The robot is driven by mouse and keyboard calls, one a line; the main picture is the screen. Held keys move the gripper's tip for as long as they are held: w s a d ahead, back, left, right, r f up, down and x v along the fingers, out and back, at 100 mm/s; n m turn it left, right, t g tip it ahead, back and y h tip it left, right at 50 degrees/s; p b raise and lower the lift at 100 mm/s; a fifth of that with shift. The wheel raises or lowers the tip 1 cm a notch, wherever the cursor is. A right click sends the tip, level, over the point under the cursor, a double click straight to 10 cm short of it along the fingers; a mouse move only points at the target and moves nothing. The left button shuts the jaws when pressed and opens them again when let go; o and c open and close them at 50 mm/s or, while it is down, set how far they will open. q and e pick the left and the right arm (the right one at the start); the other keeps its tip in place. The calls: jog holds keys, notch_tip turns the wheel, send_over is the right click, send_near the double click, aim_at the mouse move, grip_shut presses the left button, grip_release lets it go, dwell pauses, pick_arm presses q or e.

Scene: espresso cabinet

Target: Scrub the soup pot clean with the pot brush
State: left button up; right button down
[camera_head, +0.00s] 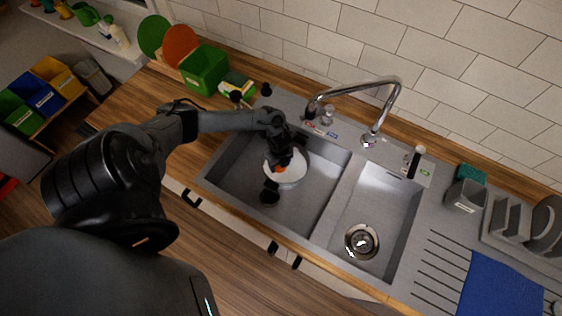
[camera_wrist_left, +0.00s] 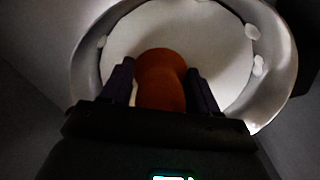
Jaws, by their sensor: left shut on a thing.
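The soup pot (camera_head: 299,175) sits in the left sink basin, its round inside whitish and a black handle (camera_head: 269,191) pointing toward the front. In the left wrist view its metal rim (camera_wrist_left: 83,70) surrounds a pale interior, with several white spots on the right side of the rim. My left gripper (camera_head: 281,164) is over the pot, shut on the orange-brown pot brush (camera_wrist_left: 162,80), which stands between its two dark fingers. The brush also shows as a small orange patch in the head view (camera_head: 280,169). Its lower end is hidden, so contact with the pot is unclear.
The chrome faucet (camera_head: 345,91) arches behind the sink. The right basin (camera_head: 378,208) is empty apart from its drain. A green bin (camera_head: 205,69) stands at the back left; a grey caddy (camera_head: 465,195), dish rack (camera_head: 510,220) and blue cloth (camera_head: 500,285) are at the right.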

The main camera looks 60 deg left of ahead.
pick_arm(q)
jog(key=shift+s+d, duration=0.15)
jog(key=shift+s, duration=0.15)
notch_tip(320, 180, up, 6)
jog(key=p, duration=0.5)
jog(key=shift+d+f, duration=0.1)
jog(key=shift+f, duration=0.05)
jog(key=shift+r+p, duration=1.15)
jog(key=shift+p, duration=0.1)
